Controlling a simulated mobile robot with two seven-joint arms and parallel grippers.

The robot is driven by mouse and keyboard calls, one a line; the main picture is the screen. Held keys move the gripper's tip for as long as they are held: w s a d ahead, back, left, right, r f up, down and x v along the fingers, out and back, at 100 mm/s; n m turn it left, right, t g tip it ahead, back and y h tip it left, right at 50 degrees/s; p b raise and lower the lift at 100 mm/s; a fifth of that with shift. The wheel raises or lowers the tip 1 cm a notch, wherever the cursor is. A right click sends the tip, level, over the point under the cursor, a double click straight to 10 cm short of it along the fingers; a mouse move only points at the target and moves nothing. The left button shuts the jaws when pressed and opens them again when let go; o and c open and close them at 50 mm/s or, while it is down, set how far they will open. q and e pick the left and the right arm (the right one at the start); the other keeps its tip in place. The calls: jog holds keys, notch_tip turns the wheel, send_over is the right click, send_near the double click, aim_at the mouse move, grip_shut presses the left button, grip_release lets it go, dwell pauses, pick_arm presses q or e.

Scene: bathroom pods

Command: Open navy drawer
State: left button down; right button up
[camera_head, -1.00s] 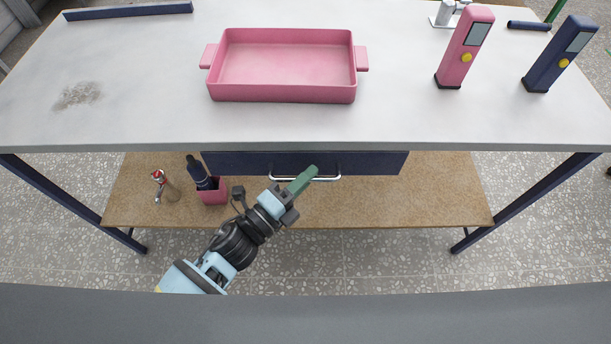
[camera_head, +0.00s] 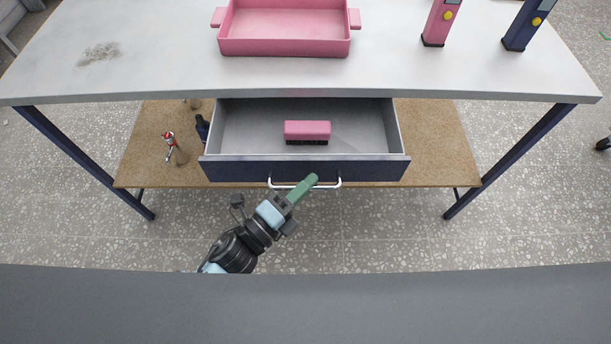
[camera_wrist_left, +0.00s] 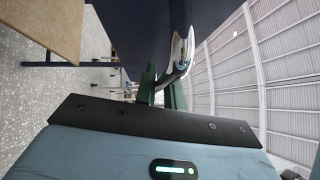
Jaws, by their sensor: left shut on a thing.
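The navy drawer (camera_head: 240,170) under the white worktop is pulled out in the head view, its grey inside showing. A pink brush (camera_head: 307,131) with dark bristles lies in it. The drawer's silver bar handle (camera_head: 331,185) is on its front. My left gripper (camera_head: 308,182) has green fingers shut on the handle. In the left wrist view, the green fingers (camera_wrist_left: 160,87) meet the pale curved handle (camera_wrist_left: 181,52) beside the dark drawer front (camera_wrist_left: 140,30). My right gripper is not in view.
On the worktop (camera_head: 180,75) stand a pink tray (camera_head: 285,47), a pink device (camera_head: 437,24) and a navy device (camera_head: 525,28). A wooden lower shelf (camera_head: 430,150) holds a red-topped bottle (camera_head: 170,142) and a dark bottle (camera_head: 202,127). Terrazzo floor is clear in front.

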pick_arm(q)
jog(key=shift+s, duration=2.65)
jog(key=c, duration=1.5)
grip_release()
jog(key=v, duration=0.8)
jog(key=shift+b, duration=0.45)
